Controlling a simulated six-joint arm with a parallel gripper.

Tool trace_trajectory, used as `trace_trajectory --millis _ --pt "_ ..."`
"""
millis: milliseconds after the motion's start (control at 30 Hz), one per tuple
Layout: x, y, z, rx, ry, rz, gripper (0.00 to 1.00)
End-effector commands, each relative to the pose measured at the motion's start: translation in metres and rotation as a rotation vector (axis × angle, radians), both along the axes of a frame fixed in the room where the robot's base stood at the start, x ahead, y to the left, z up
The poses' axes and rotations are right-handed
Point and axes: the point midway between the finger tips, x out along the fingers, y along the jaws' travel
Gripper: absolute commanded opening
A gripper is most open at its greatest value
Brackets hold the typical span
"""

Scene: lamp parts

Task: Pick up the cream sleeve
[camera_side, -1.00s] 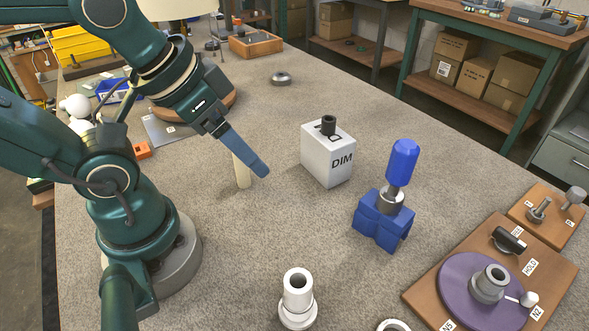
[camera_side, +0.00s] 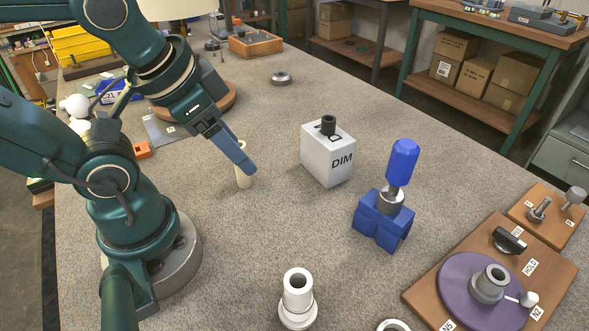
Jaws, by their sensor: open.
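The cream sleeve (camera_side: 243,181) is a slim upright tube standing on the grey bench top, left of the white DIM box. My gripper (camera_side: 247,168) is open, its blue fingers slanting down to the right across the sleeve's middle in the picture. The sleeve's upper end shows just above the fingers and its lower end below them. The near finger hides the middle of the sleeve and most of the far finger. I cannot tell whether the sleeve stands between the fingers or behind them, or whether they touch it.
The white DIM box (camera_side: 322,163) with a dark cap stands to the right. A blue holder (camera_side: 381,222) with a blue-handled part is farther right. A white flanged tube (camera_side: 297,303) stands in front. A wooden board (camera_side: 420,292) with a purple disc lies front right. Bench around the sleeve is clear.

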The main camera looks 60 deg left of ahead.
Motion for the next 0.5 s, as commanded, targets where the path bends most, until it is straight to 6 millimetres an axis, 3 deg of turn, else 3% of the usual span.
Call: trace_trajectory --millis 267,500 --pt "-0.008 0.047 -0.024 0.344 0.326 -0.223 0.65" --pt "0.0 0.081 -0.04 0.661 0.643 -0.495 0.65"
